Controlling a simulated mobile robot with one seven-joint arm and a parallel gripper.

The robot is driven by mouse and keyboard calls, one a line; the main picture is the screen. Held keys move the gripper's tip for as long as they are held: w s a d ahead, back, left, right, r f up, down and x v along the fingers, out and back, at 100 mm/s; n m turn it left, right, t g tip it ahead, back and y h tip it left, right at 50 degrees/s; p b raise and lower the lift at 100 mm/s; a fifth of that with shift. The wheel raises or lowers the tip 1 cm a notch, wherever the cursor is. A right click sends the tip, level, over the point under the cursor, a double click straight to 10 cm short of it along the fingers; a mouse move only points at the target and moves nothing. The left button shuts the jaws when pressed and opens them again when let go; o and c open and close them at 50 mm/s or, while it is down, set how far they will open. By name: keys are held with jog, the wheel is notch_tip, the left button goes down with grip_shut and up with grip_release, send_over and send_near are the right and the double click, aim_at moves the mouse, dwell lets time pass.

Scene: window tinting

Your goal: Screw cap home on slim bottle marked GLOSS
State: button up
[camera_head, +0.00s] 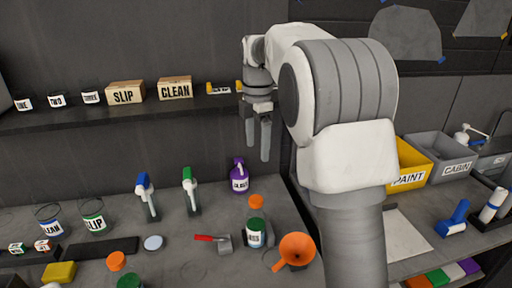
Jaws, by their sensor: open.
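Another orange cap-like piece (116,260) is at the front left, near a green-topped item (130,281). My gripper (257,154) points down, open and empty, above the bottle in the picture and apart from it.
An orange funnel (294,250) is close right of the bottle; a red-handled scraper (212,240) lies to its left. A purple spray bottle (239,178) stands behind. Blue (147,195) and green (189,190) sprayers stand further left. A shelf (60,116) with boxes runs along the wall.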

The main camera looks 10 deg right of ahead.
aim_at(257, 198)
notch_tip(257, 198, down, 17)
jog(key=shift+f, duration=0.2)
dwell(0.4)
grip_shut()
jog(key=m+p, duration=0.1)
jog(key=m, duration=0.6)
jog(key=shift+r, duration=0.1)
jog(key=m, duration=0.4)
jog(key=shift+w+m+p, duration=0.1)
jog(key=shift+m+p, duration=0.2)
jog(key=m, duration=0.3)
jog(key=shift+c, duration=0.6)
grip_release()
